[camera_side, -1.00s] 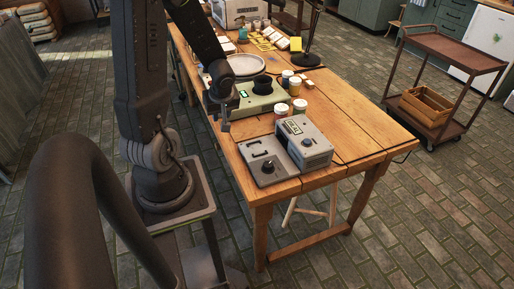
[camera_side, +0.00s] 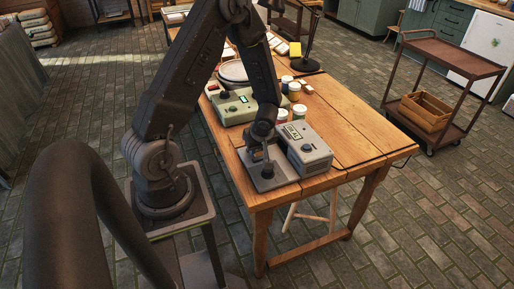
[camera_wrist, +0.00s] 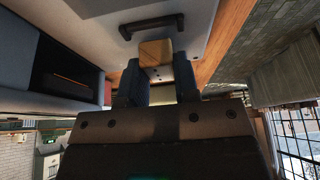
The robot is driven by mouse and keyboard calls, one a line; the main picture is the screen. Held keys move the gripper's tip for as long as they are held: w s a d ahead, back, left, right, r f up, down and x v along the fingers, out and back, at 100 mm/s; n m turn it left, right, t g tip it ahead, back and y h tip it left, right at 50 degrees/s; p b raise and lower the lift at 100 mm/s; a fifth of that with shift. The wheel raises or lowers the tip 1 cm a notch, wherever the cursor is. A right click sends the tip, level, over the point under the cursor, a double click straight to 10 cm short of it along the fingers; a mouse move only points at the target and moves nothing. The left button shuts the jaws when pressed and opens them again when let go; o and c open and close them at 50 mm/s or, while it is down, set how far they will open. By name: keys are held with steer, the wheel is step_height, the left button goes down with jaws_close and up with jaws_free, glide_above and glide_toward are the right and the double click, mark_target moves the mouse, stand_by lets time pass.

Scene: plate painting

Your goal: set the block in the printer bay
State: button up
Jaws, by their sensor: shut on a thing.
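My gripper (camera_wrist: 157,75) is shut on a small wooden block (camera_wrist: 155,52), which sits between the fingertips in the wrist view. In the side view my gripper (camera_side: 262,148) is low over the grey flat front part (camera_side: 285,177) of the printer, beside its taller box (camera_side: 314,153). The block is not clear there. In the wrist view the printer body (camera_wrist: 25,50) is at the left, with a dark bay opening (camera_wrist: 68,68) showing a thin orange line inside. The block is apart from that opening. A dark handle (camera_wrist: 148,20) lies on the pale surface beyond the block.
A pale green machine (camera_side: 236,108) stands behind the printer on the wooden table (camera_side: 350,135). Several paint jars (camera_side: 294,90) stand close behind the printer. The table's right side is clear. A brown cart (camera_side: 447,45) with a wooden crate (camera_side: 425,112) stands apart at the right.

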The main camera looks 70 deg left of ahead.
steer(key=shift+f, duration=0.3)
steer(key=shift+f, duration=0.1)
steer(key=o, duration=0.9)
steer(key=s+d+r+m+t, duration=0.15)
steer(key=d+r, duration=0.25)
steer(key=r, duration=0.4)
steer(key=d+r+m+h, duration=0.1)
steer(key=d+r+m, duration=0.25)
steer(key=r, duration=0.35)
steer(key=d+r+m+t, duration=0.1)
steer(key=d+r+m, duration=0.1)
steer(key=d+r, duration=0.45)
steer(key=s+d+r+m+t+h, duration=0.1)
steer(key=s+d+r+m, duration=0.1)
steer(key=r+m, duration=0.1)
steer(key=s+d+r+m+t+h, duration=0.1)
steer(key=s+d+r+m, duration=0.2)
steer(key=m, duration=0.1)
steer(key=s+d+r+m+t+h, duration=0.1)
steer(key=s+d+r+m, duration=0.2)
steer(key=m, duration=0.1)
steer(key=shift+r, duration=0.15)
